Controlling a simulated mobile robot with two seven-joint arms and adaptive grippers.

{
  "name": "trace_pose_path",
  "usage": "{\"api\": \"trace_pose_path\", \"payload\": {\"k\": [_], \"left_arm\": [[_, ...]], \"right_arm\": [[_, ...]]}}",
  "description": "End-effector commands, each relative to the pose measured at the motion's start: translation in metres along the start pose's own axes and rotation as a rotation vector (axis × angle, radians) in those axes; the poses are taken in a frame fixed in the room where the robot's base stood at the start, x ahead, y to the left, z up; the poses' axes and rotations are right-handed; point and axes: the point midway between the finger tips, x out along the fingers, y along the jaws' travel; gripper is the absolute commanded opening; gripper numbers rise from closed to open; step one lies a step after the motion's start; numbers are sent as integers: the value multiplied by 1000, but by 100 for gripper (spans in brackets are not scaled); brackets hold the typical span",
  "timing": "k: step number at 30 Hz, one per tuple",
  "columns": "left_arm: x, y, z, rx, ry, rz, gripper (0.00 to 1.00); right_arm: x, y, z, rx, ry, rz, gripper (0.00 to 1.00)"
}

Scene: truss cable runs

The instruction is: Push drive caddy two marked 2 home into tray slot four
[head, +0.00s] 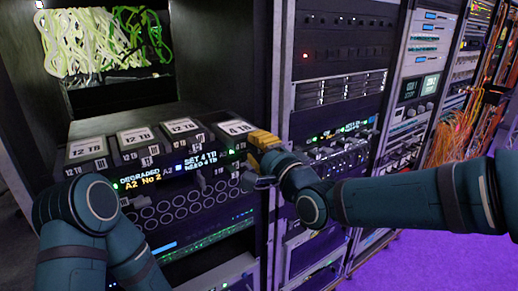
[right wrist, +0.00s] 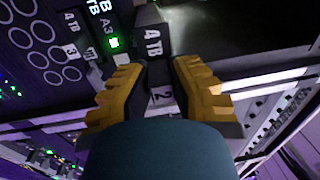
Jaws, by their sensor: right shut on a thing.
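The drive tray (head: 205,215) is a dark unit with a row of caddies along its top. Three carry 12 TB labels and the rightmost, a 4 TB caddy (head: 236,127), sits at the tray's right end. My right gripper (head: 262,142) is at that end, by its front. In the right wrist view its yellow fingers (right wrist: 163,72) are shut on a dark caddy with a white label marked 2 (right wrist: 161,96). A block marked 4 TB (right wrist: 153,40) shows just beyond the fingertips. How deep the held caddy sits is hidden.
The tray's display (head: 145,180) reads DEGRADED A2 No 2, and beside it SET 4 TB NEED 4 TB. A green light (right wrist: 114,43) glows near the held caddy. A rack post (head: 282,90) stands close right of the tray. Other equipment racks (head: 345,90) fill the right.

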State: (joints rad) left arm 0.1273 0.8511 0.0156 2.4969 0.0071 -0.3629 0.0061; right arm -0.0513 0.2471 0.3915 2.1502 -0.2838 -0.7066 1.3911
Motion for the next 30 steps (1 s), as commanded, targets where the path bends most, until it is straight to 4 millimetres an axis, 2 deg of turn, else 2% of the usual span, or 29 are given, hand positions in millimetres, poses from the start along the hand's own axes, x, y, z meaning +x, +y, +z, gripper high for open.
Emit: {"api": "trace_pose_path", "payload": {"k": [15, 30], "left_arm": [[2, -1, 0, 0, 0, 0, 37], [3, -1, 0, 0, 0, 0, 37]], "right_arm": [[13, 0, 0, 0, 0, -4, 0], [13, 0, 0, -1, 0, -4, 0]]}}
